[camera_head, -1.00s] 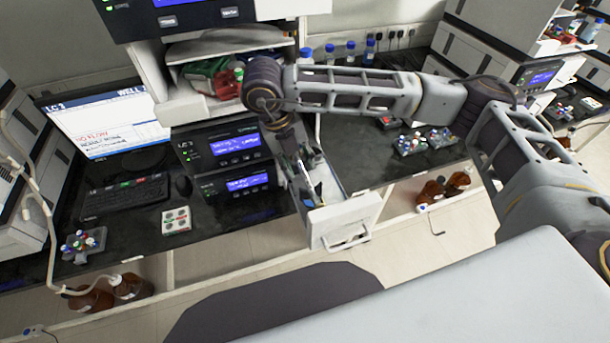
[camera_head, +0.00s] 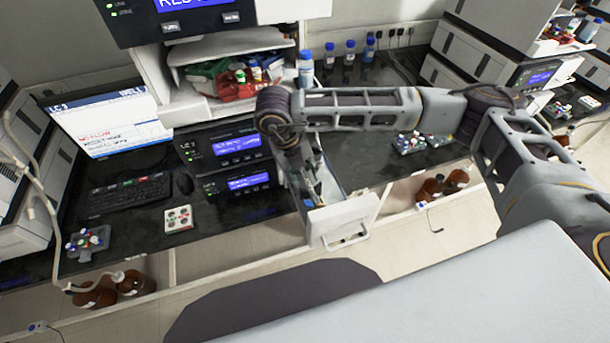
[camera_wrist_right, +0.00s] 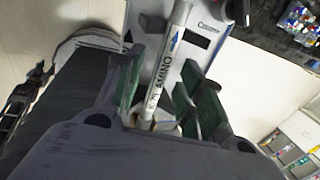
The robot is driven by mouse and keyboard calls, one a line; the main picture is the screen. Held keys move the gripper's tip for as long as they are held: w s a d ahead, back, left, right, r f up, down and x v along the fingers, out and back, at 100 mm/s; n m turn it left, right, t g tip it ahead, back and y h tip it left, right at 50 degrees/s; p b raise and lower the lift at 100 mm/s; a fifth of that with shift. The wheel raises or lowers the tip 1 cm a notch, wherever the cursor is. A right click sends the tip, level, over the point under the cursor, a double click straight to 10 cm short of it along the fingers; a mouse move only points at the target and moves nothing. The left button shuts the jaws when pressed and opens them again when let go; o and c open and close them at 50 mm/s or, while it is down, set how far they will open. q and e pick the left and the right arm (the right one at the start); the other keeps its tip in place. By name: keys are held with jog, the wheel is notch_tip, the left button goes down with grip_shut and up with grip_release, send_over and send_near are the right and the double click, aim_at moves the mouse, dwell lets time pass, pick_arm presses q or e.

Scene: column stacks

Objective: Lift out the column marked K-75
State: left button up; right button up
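An open white drawer (camera_head: 352,212) juts out below the stacked instrument units. My right gripper (camera_head: 309,188) reaches down into it from above. In the right wrist view, a pale slim column (camera_wrist_right: 172,52) with a blue arrow and the word AMINO lies between the fingers of my right gripper (camera_wrist_right: 163,88). The fingers are apart, with a visible gap between the column and the right-hand finger. I cannot read K-75 on it. The column's lower end is hidden by the gripper. In the head view the drawer's contents are mostly covered by the gripper.
Instrument units with blue displays (camera_head: 237,147) stand left of the drawer. A shelf with red and green items (camera_head: 235,82) and a blue-capped bottle (camera_head: 305,68) are behind my arm. A vial rack (camera_head: 412,143) stands on the right bench. Floor is clear before the drawer.

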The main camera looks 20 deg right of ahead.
aim_at(303, 176)
jog(key=shift+c, duration=0.5)
grip_shut()
jog(key=shift+r, duration=0.15)
notch_tip(303, 176, up, 8)
jog(key=shift+f+b, duration=0.1)
jog(key=shift+b, duration=0.85)
notch_tip(303, 176, up, 2)
